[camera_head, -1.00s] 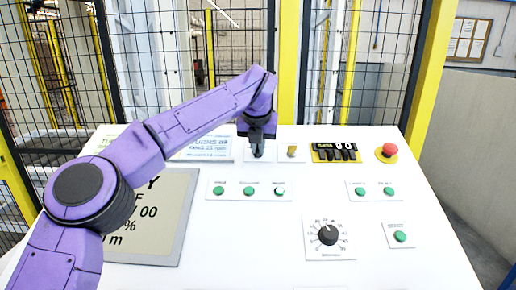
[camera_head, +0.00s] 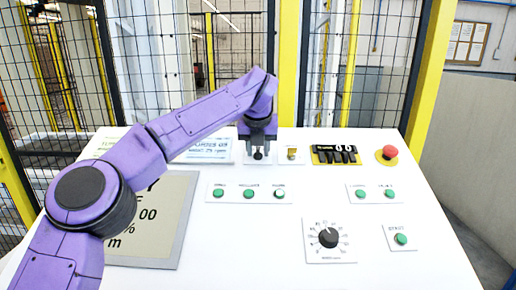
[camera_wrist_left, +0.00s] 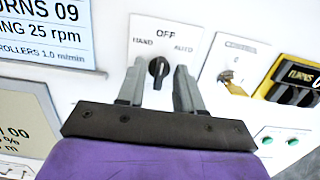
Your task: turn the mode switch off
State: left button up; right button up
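The mode switch (camera_wrist_left: 158,72) is a black knob on a white plate marked HAND, OFF and AUTO. In the left wrist view the knob stands nearly upright, in line with the OFF mark above it. It also shows in the head view (camera_head: 258,154) below my left gripper (camera_head: 258,152). In the left wrist view my left gripper (camera_wrist_left: 160,68) has its two grey fingers apart, one on each side of the knob, with visible gaps. Nothing is held. My right gripper is in neither view.
A key switch (camera_head: 292,153), a black counter (camera_head: 336,154) and a red emergency button (camera_head: 389,151) sit to the right on the white panel. Green buttons (camera_head: 249,193) and a dial (camera_head: 328,237) are nearer. A display (camera_head: 160,215) lies left, partly behind my arm.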

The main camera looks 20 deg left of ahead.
pick_arm(q)
jog(key=v, duration=1)
jog(key=shift+r, duration=0.25)
jog(key=shift+s+d, duration=0.1)
